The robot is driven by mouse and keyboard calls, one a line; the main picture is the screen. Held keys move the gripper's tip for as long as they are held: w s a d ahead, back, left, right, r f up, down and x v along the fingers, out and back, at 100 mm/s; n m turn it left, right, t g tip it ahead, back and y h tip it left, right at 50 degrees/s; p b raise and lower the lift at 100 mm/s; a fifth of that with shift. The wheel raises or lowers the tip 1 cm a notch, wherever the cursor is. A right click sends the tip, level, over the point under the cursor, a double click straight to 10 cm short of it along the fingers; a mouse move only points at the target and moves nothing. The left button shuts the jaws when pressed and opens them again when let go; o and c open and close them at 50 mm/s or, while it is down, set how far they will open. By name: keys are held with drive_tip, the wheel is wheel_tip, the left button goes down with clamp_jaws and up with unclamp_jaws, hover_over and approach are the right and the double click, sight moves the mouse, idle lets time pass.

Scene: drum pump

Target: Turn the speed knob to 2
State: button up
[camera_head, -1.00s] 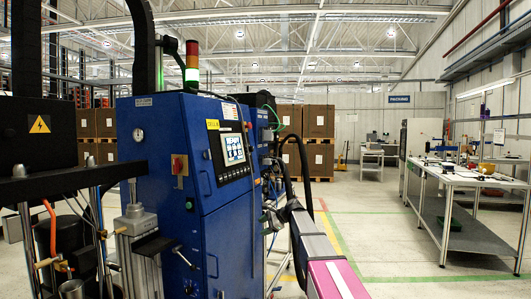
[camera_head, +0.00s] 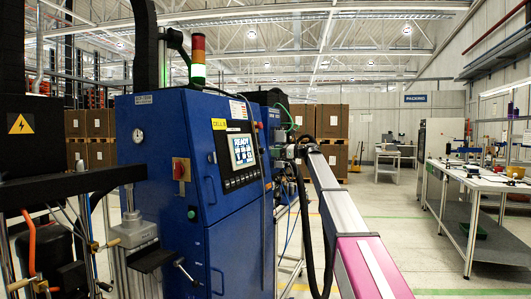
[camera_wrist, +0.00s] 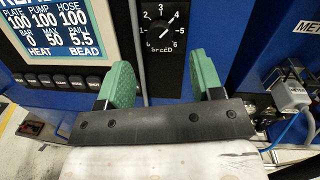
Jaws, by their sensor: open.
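The speed knob (camera_wrist: 161,39) is a black round knob on a black plate marked "SPEED", with white numbers around it, at the top middle of the wrist view. Its white mark seems to point up and right, near 4. My gripper (camera_wrist: 163,76) has two green-padded fingers, spread wide and empty. In the wrist picture the knob lies above and between the fingertips, apparently ahead of them and not touched. In the head view the blue cabinet (camera_head: 180,245) stands left of centre; the knob cannot be made out there and my gripper is hidden.
A display (camera_wrist: 66,32) with a row of black buttons (camera_wrist: 65,80) sits left of the knob. A grey connector (camera_wrist: 291,95) with cables is at the right. In the head view, a workbench (camera_head: 478,182) stands at the right, with open floor before it.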

sight(261, 151)
drive_tip(key=x, duration=0.6)
drive_tip(key=shift+a, duration=0.3)
drive_tip(key=c, duration=0.9)
